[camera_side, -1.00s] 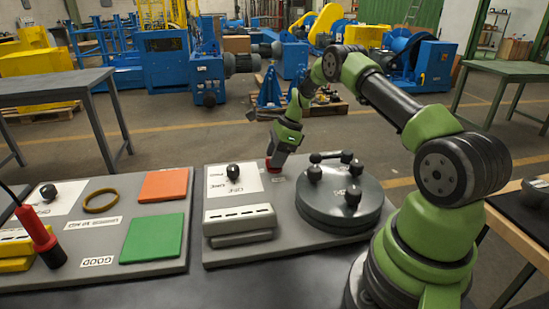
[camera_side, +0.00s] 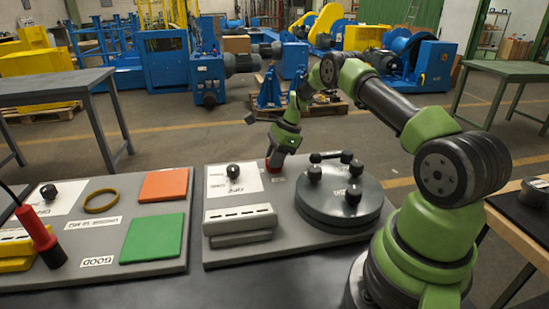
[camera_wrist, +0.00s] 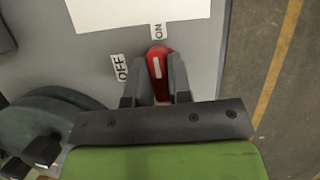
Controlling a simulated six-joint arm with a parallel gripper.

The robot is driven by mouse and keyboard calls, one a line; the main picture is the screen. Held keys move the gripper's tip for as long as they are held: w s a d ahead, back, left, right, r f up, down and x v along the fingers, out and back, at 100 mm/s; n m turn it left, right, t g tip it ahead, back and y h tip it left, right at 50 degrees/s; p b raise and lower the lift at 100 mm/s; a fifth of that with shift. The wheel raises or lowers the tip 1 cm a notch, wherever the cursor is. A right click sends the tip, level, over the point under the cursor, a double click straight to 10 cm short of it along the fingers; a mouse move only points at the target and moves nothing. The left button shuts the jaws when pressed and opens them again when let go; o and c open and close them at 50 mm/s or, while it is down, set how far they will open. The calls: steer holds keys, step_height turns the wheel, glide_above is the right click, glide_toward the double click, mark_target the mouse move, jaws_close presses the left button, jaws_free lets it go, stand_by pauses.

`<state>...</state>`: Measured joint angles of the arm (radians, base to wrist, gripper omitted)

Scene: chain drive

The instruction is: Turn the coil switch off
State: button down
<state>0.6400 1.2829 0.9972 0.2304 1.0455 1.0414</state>
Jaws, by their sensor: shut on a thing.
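The coil switch is a red knob (camera_wrist: 154,56) with a white stripe, on the grey board. In the wrist view the ON label (camera_wrist: 158,31) is above it and the OFF label (camera_wrist: 120,67) to its left. The stripe points roughly up the picture, toward ON. My gripper (camera_wrist: 159,75) is shut on the knob, one dark finger on each side; the fingers hide its lower part. In the side view my gripper (camera_side: 276,154) reaches down over the red knob (camera_side: 272,164) at the back of the board. The labels are too small to read there.
A round dark plate with black knobs (camera_side: 340,200) stands on the board right of the switch. A white card with a black knob (camera_side: 234,181) lies left of it, with a pale block (camera_side: 240,221) in front. Orange (camera_side: 164,184) and green (camera_side: 152,238) pads lie further left.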

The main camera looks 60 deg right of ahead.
steer(key=shift+n+g+y, duration=0.4)
steer(key=shift+n+g, duration=0.5)
steer(key=shift+n, duration=1.6)
steer(key=c, duration=1)
jaws_free()
steer(key=shift+c, duration=0.2)
steer(key=v, duration=0.7)
steer(key=shift+r, duration=0.25)
steer(key=shift+d, duration=0.1)
